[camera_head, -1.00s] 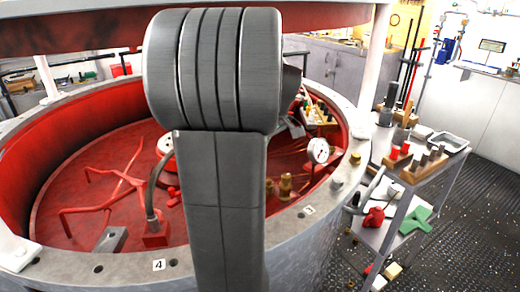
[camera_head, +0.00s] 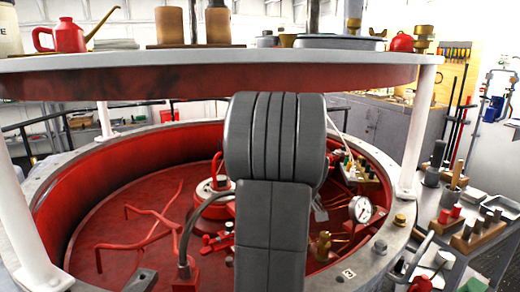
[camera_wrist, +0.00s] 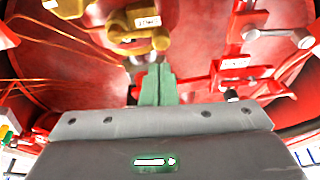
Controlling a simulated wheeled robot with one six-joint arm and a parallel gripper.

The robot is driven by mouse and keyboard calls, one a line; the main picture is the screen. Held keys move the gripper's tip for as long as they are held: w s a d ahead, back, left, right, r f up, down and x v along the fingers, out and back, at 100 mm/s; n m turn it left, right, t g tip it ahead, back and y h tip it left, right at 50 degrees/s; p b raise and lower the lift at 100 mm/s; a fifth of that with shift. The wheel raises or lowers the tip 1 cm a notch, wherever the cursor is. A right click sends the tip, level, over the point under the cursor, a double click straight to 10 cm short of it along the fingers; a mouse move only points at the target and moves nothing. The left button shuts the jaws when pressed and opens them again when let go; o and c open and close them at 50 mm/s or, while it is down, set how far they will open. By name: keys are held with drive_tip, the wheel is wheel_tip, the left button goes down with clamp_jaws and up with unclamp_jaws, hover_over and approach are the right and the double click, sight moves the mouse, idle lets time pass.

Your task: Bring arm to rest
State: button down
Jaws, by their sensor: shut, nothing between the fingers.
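My arm (camera_head: 272,190) stands up in the middle of the head view as grey links with a ribbed rounded joint. It hides part of the red-lined round basin behind it. My gripper (camera_wrist: 157,83) shows in the wrist view as two green fingers side by side, shut and empty. Beyond the fingertips is a brass-coloured fitting (camera_wrist: 138,36) with a white label. To the right are red fittings with labels (camera_wrist: 236,75) and a metal lever (camera_wrist: 280,35). I cannot make out the gripper in the head view.
The basin's grey bolted rim (camera_head: 372,262) curves around the arm. A round upper shelf (camera_head: 200,66) on white posts (camera_head: 418,130) holds a red can (camera_head: 66,36) and other items. A gauge (camera_head: 360,209) stands near the right rim. A cluttered cart (camera_head: 480,240) is at the right.

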drive_tip(key=w+d+f+m+h+b, duration=0.1)
drive_tip(key=w+f+m+h+b, duration=0.1)
drive_tip(key=w+m, duration=0.6)
drive_tip(key=shift+f+m+h, duration=0.8)
drive_tip(key=shift+f+m, duration=0.15)
drive_tip(key=shift+m, duration=0.95)
drive_tip(key=shift+w, duration=0.1)
drive_tip(key=shift+t, duration=0.3)
